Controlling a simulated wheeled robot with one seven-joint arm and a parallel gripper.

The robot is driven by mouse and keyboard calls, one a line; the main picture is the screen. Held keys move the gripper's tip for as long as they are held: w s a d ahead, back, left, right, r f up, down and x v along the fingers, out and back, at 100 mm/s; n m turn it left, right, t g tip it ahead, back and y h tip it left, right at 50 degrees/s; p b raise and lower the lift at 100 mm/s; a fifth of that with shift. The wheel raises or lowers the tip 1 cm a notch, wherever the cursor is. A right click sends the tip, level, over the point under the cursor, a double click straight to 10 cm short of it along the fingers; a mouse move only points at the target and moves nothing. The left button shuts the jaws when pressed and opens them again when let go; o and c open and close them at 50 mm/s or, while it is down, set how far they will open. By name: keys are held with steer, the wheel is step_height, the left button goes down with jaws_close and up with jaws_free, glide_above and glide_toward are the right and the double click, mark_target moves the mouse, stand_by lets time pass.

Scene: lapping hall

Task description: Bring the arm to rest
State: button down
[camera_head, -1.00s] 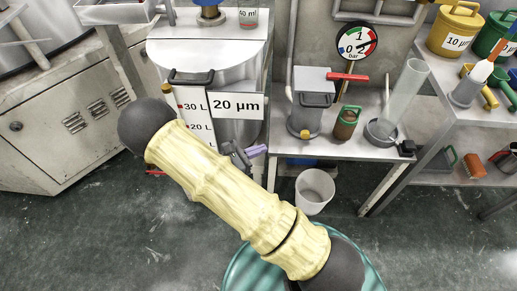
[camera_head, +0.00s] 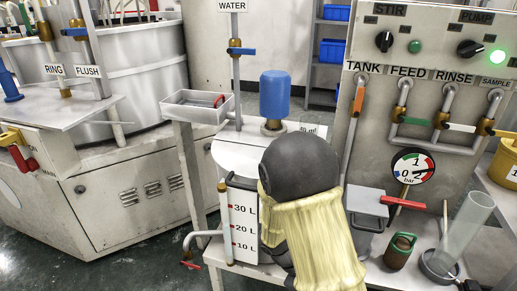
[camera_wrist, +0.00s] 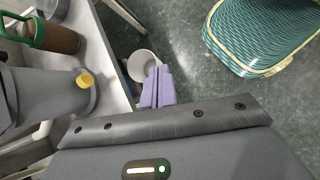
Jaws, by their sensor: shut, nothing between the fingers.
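My gripper (camera_wrist: 157,88) shows in the wrist view as two purple fingers pressed together, with nothing between them. It hangs over the floor beside the edge of a bench, and a white bucket (camera_wrist: 141,66) lies behind it in the picture. In the head view my arm (camera_head: 310,220), in a pale yellow sleeve with dark joints, stands at the lower middle before the tank and bench. My gripper is hidden there.
A green-handled brown cup (camera_head: 399,250) and clear cylinder (camera_head: 468,225) are farther right. A white tray (camera_head: 197,105) and blue-capped fitting (camera_head: 274,95) stand behind.

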step_height(320, 180, up, 37)
steer(key=s+m+t+y+p, duration=0.2)
steer(key=m+t+y+p, duration=0.3)
steer(key=p, duration=2.1)
steer(key=m+y, duration=0.2)
steer(key=m, duration=0.3)
steer(key=shift+s+a+f+m+p, duration=0.2)
steer(key=shift+a+m+p, duration=0.15)
steer(key=shift+m+p, duration=0.05)
